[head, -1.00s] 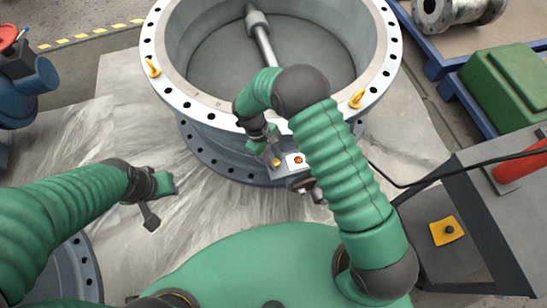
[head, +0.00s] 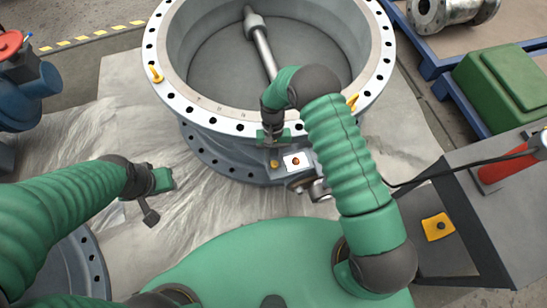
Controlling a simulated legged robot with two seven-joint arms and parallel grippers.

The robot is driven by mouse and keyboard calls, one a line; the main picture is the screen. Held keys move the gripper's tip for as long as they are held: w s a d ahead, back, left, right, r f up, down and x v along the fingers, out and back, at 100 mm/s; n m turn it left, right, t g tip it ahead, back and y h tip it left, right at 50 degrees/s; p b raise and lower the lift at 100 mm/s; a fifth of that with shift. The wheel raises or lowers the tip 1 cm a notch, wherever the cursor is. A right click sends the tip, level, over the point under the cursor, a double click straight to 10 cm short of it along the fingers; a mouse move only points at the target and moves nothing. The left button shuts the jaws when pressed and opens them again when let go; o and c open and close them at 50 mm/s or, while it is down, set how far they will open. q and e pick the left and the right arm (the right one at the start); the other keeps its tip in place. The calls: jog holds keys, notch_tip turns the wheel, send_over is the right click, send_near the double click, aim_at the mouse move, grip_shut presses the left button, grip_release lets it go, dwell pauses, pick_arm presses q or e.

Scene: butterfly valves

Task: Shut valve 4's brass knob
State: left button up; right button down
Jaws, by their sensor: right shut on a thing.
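The large grey valve (head: 186,97) stands at the top middle, a wide ring with a bolted white flange. No number is readable on it. A small brass knob (head: 274,164) shows on its near side, beside a white plate with an orange button (head: 295,161). My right gripper (head: 273,147) is at the knob, just under the flange rim. Its jaws are shut on the brass knob, though the fingertips are small and partly hidden by my wrist. My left gripper (head: 150,216) hangs over the pale floor sheet, away from the valve; its jaw opening is unclear.
A grey cabinet with a yellow plate (head: 438,228) and a red cylinder (head: 505,168) stands at the right, with a black cable. A green box (head: 503,88) lies behind it. A blue valve (head: 28,97) is at the left. The sheet (head: 120,120) between is clear.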

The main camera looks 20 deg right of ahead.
jog(key=m, duration=0.1)
jog(key=m+y+p, duration=0.1)
jog(key=m+p, duration=0.1)
jog(key=m, duration=0.1)
jog(key=shift+s+d, duration=0.1)
jog(key=shift+s, duration=0.15)
jog(key=shift+m+t+y+p, duration=0.3)
jog(key=shift+m+t+y, duration=0.15)
jog(key=shift+m, duration=0.45)
jog(key=c, duration=1.1)
grip_release()
jog(key=shift+c, duration=0.2)
jog(key=shift+w, duration=0.1)
jog(key=p+v, duration=0.2)
jog(key=v, duration=1.4)
jog(key=shift+d+r+p, duration=0.2)
jog(key=shift+r+p, duration=0.1)
jog(key=shift+p, duration=0.1)
